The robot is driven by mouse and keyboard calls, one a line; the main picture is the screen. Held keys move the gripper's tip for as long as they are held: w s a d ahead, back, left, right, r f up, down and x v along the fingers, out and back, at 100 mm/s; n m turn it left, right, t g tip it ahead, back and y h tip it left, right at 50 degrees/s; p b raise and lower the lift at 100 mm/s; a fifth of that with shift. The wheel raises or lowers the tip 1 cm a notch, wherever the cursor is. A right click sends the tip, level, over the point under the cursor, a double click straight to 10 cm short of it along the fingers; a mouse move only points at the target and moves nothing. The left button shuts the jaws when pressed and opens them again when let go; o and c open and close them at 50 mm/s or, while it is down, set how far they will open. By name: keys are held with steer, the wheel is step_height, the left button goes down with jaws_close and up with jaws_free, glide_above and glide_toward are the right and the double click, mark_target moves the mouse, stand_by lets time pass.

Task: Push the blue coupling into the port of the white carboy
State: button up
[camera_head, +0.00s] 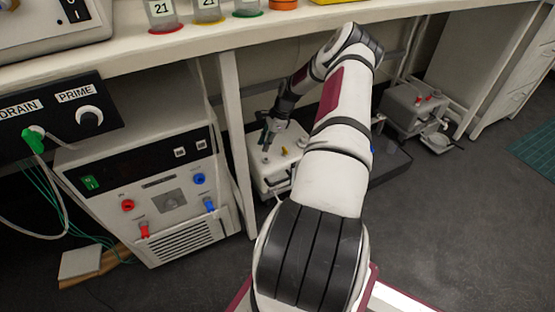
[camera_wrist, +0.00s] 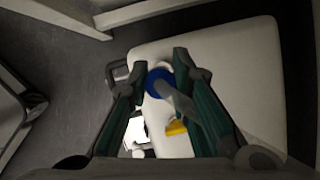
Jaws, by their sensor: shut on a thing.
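The white carboy (camera_head: 256,178) sits low under the bench in the head view. Its pale top (camera_wrist: 248,75) fills much of the wrist view. My gripper (camera_head: 269,132) is over the carboy's top, pointing down. In the wrist view my gripper (camera_wrist: 161,66) is shut on the blue coupling (camera_wrist: 155,80), with one finger on each side. A grey stem or hose (camera_wrist: 182,99) runs from the coupling toward the camera. A whitish rim shows just behind the coupling. The port is mostly hidden, and I cannot tell whether the coupling is in it.
A yellow fitting (camera_wrist: 176,128) stands on the carboy's top near the coupling. A bench leg (camera_head: 237,145) and a control unit (camera_head: 165,190) are to the left. A grey container with red caps (camera_head: 412,108) stands to the right. The bench top (camera_head: 290,27) is overhead.

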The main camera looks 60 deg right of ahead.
mark_target(265, 153)
steer(key=shift+w+r, duration=0.1)
steer(key=shift+w, duration=0.2)
steer(key=shift+f+b, duration=1.55)
steer(key=shift+f, duration=0.45)
steer(key=shift+f+b, duration=0.45)
steer(key=shift+f, duration=0.7)
stand_by(0.7)
steer(key=o, duration=1)
steer(key=v, duration=0.7)
steer(key=shift+s+d+r, duration=0.1)
steer(key=shift+r, duration=0.1)
